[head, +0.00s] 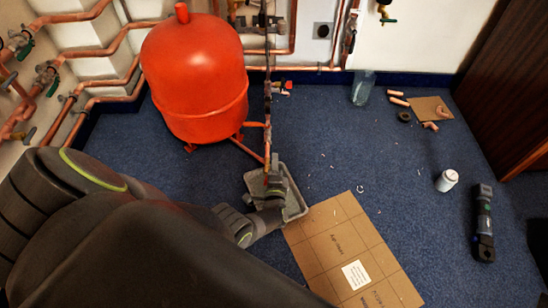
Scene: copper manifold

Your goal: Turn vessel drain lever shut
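The red vessel (195,80) stands on short legs on the blue carpet, left of centre. A vertical copper pipe (267,105) runs down beside it, joined by a low slanting pipe. The gripper covers the pipe's end, and I cannot make out a drain lever there. Its fingers are too small and dark to tell open from shut. A small red-handled valve (287,85) shows farther back, by the wall. My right gripper is not in view.
A flattened cardboard sheet (330,240) lies right of the tray. A white container (447,180), a dark tool (484,225), a clear container (363,88) and copper fittings (430,126) lie farther right. Copper pipes with valves (47,75) line the left wall. Carpet between is mostly clear.

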